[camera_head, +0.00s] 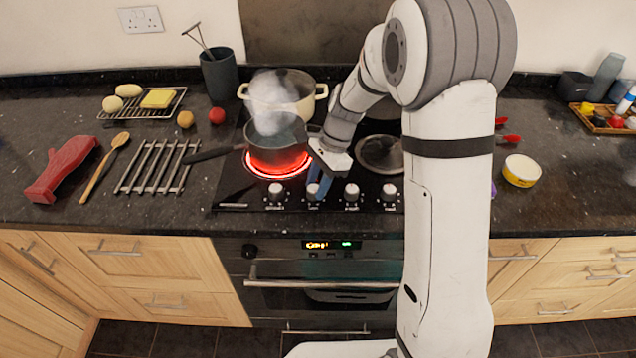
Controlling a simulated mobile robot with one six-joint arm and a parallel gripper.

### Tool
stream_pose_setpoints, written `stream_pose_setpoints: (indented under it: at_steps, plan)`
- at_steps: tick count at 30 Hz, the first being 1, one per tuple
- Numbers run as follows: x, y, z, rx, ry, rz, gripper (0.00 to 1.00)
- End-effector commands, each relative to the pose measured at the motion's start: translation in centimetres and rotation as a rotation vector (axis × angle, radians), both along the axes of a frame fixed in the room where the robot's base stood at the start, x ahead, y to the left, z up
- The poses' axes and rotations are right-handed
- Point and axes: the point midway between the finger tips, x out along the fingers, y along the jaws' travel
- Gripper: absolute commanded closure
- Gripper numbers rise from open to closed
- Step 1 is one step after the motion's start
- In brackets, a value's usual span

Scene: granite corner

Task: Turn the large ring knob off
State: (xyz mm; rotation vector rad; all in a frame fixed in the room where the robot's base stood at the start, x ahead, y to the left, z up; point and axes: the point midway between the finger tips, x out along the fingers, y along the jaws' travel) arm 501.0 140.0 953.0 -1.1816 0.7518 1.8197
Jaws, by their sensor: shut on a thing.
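A row of several silver knobs lines the hob's front edge. My gripper (319,188) points down at the second knob from the left (312,192) and is shut on it, partly covering it. The first knob (276,191), third knob (351,193) and fourth knob (389,193) are free. The labels are too small to read, so I cannot tell which is the large ring knob. The front left ring (261,172) glows bright red under a dark saucepan (277,153), which is steaming.
A cream pot (301,94) stands behind the saucepan. The saucepan's handle (212,152) sticks out left over a metal rack (157,167). A wooden spoon (107,163) and red object (64,171) lie farther left. A yellow-sided tub (521,170) stands right of my arm. My arm hides the hob's right side.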

Motion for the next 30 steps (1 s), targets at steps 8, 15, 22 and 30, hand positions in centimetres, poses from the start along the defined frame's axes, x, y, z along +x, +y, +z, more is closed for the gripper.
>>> stream_pose_setpoints:
  at_steps: [8,15,22,30]
  plan:
    - [-0.21,0.54,-0.14,-0.001,0.006,0.01,0.91]
    - [-0.26,0.66,-0.16,-0.001,0.007,0.02,0.91]
    - [-0.27,0.7,-0.18,0.0,0.009,0.041,0.91]
    - [-0.25,0.77,-0.18,0.001,0.011,0.128,0.91]
